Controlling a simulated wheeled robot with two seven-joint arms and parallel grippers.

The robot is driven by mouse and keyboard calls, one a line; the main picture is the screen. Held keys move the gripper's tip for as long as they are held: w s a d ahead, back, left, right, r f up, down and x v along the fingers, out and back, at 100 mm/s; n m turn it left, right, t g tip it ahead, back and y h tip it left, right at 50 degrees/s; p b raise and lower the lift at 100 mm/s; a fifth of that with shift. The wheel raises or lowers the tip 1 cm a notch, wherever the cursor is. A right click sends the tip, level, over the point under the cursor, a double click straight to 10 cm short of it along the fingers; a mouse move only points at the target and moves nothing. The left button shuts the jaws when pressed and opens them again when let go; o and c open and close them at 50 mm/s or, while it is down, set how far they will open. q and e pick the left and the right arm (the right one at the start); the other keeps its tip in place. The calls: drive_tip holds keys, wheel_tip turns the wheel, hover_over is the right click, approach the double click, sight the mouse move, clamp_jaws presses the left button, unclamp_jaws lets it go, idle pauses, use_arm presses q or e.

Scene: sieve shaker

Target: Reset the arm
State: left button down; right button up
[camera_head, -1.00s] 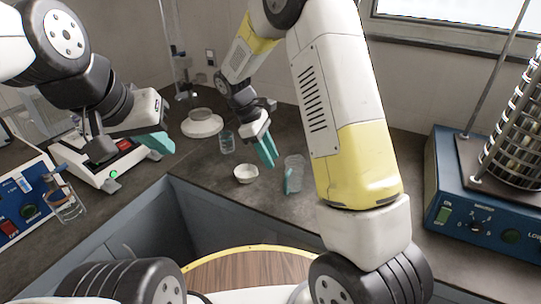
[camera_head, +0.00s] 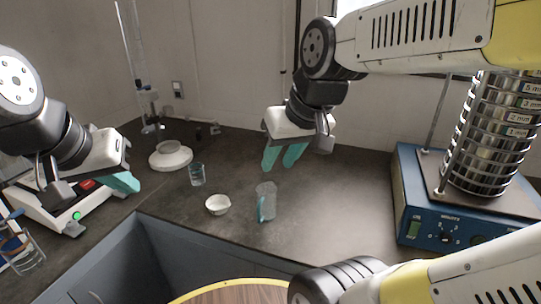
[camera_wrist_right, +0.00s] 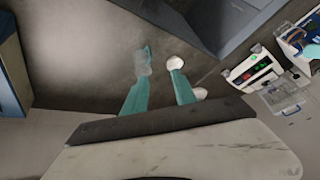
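My right gripper (camera_head: 284,157) hangs above the back of the dark counter with its teal fingers pointing down. Its two fingers are apart with nothing between them; they also show in the right wrist view (camera_wrist_right: 158,97). My left gripper (camera_head: 124,183) is at the left, over the white device with a green light. Its teal fingers are seen from the side and overlap, so the gap between them is hidden. The right arm spans the upper right of the head view.
A clear beaker with a teal handle (camera_head: 266,202), a small white bowl (camera_head: 217,205) and a glass beaker (camera_head: 197,174) stand on the counter. The sieve stack (camera_head: 490,135) stands on the blue shaker (camera_head: 418,190) at right. The counter between beaker and shaker is clear.

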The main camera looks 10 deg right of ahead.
drive_tip(key=shift+s+r+m+t, duration=0.2)
drive_tip(key=shift+s+m+t, duration=0.35)
drive_tip(key=shift+s, duration=0.45)
drive_tip(key=shift+d, duration=0.1)
idle(0.4)
